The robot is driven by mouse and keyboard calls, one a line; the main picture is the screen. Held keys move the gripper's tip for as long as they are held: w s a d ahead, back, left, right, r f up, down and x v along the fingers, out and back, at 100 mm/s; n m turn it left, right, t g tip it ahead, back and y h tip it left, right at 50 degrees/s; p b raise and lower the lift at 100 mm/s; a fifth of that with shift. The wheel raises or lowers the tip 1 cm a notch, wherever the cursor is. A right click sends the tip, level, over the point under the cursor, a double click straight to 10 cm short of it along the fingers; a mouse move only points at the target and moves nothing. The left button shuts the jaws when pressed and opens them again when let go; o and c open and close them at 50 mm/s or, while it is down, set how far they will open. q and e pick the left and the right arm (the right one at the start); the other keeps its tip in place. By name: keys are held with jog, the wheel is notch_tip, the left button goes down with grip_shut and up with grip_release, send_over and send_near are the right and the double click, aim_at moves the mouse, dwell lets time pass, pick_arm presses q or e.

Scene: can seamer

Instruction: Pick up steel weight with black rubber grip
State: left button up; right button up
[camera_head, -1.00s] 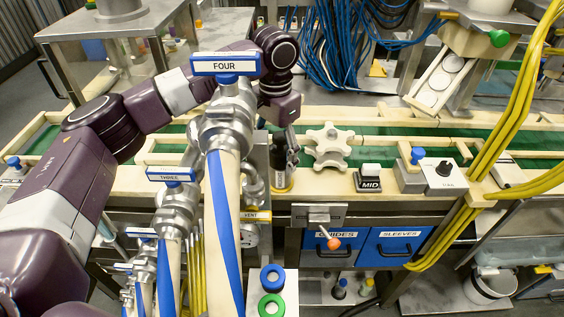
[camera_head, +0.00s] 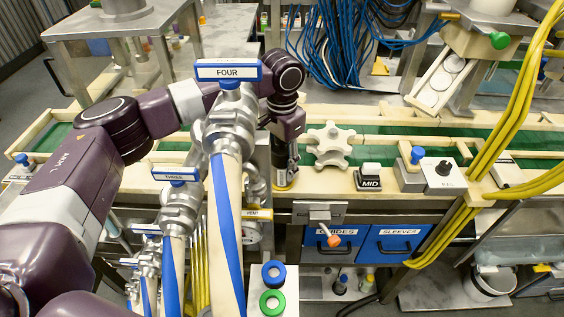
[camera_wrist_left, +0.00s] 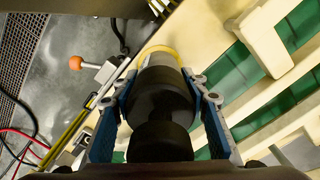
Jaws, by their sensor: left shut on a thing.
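The steel weight with black rubber grip (camera_wrist_left: 162,98) stands between my left fingers in the left wrist view. Its black knob and body face the camera, and a paler metal part and a yellowish ring show beyond. In the head view its lower part (camera_head: 283,178) shows on the cream ledge, left of the star-shaped wheel. My left gripper (camera_wrist_left: 160,102) is shut on the black part, with one blue finger on each side. In the head view my left gripper (camera_head: 284,150) comes down over the weight and hides its upper part. My right gripper is not in view.
A cream star wheel (camera_head: 329,144) and a MID block (camera_head: 369,177) stand to the right on the ledge. The valve with the FOUR label (camera_head: 228,72) rises close on the left. A lever with an orange knob (camera_head: 333,241) sticks out below.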

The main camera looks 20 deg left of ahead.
pick_arm(q)
jog(key=shift+c, duration=0.8)
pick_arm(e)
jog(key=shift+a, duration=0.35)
pick_arm(q)
jog(key=shift+r, duration=0.1)
